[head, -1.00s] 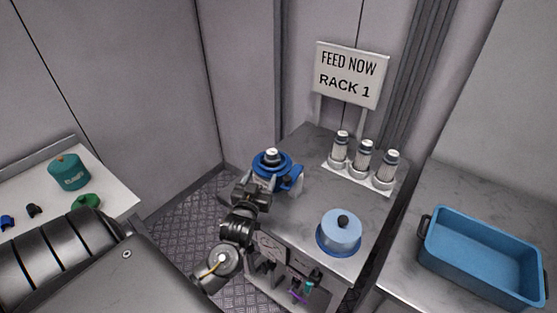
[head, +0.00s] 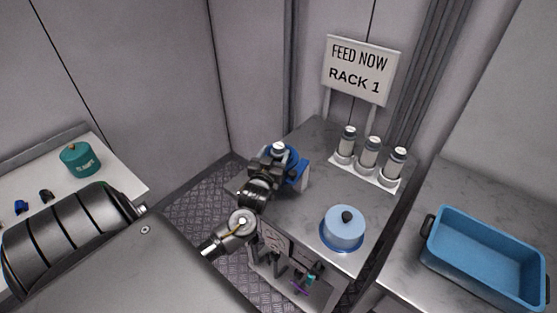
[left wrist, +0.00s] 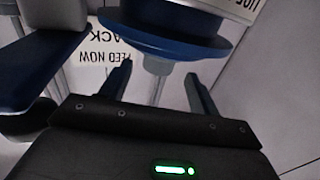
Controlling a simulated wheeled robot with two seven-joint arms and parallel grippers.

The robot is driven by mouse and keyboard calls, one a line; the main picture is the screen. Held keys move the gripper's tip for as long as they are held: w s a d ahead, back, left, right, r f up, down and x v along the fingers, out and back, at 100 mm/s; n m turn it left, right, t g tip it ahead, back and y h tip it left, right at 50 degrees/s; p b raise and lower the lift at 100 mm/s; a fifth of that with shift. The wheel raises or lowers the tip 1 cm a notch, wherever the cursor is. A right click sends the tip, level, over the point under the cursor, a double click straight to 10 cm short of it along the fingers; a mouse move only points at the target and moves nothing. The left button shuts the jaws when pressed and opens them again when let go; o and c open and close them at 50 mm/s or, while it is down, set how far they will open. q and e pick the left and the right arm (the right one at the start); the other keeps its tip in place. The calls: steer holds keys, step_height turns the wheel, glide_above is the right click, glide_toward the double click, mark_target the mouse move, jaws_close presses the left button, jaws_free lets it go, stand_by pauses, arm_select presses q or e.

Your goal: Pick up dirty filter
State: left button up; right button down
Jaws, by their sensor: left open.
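A blue round holder (head: 296,166) with a white-capped piece (head: 278,148) in its top stands at the left end of the grey table. I cannot tell for sure that this piece is the dirty filter. My left gripper (head: 271,163) is at the holder's near left side and covers part of it. In the left wrist view, the open fingers (left wrist: 159,75) are on either side of a pale stem (left wrist: 157,66) below a blue ring (left wrist: 165,38). The fingers appear apart from the stem. My right gripper is out of view.
Several grey-and-white cartridges (head: 369,155) stand in a white tray below a "FEED NOW RACK 1" sign (head: 360,68). A light-blue lidded pot (head: 344,230) sits at the table's front. An empty blue bin (head: 480,226) is at right. A teal container (head: 80,160) stands on the left bench.

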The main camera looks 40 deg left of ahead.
mark_target(277, 150)
arm_select(q)
steer(key=p+x, duration=0.1)
steer(key=x, duration=0.3)
steer(key=shift+w, duration=0.25)
steer(key=shift+c, duration=0.4)
jaws_close()
steer(key=shift+r, duration=0.15)
